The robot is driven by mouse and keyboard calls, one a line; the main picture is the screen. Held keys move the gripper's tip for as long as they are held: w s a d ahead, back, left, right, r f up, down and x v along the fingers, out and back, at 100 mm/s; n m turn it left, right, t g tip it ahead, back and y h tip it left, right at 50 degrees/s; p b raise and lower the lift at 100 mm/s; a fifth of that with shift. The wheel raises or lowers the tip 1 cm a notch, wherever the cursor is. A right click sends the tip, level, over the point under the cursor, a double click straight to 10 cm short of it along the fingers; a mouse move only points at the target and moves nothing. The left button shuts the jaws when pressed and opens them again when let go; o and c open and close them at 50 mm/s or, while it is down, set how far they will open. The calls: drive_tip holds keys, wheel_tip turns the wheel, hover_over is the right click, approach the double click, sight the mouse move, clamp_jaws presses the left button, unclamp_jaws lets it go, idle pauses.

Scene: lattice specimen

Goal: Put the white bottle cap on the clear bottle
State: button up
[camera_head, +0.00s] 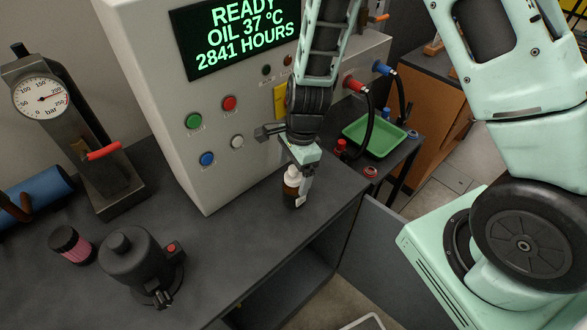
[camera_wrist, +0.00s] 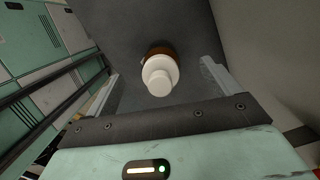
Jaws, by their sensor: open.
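A small brown bottle (camera_head: 289,195) with a white top (camera_head: 292,173) stands upright on the dark bench near its right edge. In the wrist view the white cap (camera_wrist: 160,76) is seen nearly end-on, with a rim of the brown bottle (camera_wrist: 158,50) behind it. My gripper (camera_head: 301,188) is open at the bottle. In the wrist view its two fingers lie left and right of the cap, with gaps on both sides. I see no clear bottle in either view.
A grey control cabinet (camera_head: 235,145) stands close behind the bottle. A black cylindrical device (camera_head: 132,262), a pink-banded cylinder (camera_head: 70,243) and a gauge stand (camera_head: 85,140) are at left. A green tray (camera_head: 375,138) is beyond the bench. The bench's front middle is clear.

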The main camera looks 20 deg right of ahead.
sight(294, 168)
drive_tip(key=shift+d+r+p, duration=0.2)
drive_tip(key=shift+r+p, duration=0.9)
drive_tip(key=shift+r, duration=0.2)
drive_tip(key=shift+d+r+p, duration=0.15)
drive_tip(key=shift+r+p, duration=0.95)
drive_tip(key=shift+r, duration=0.15)
wheel_tip(294, 168, up, 17)
drive_tip(key=d+b, duration=0.2)
drive_tip(key=shift+d, duration=0.3)
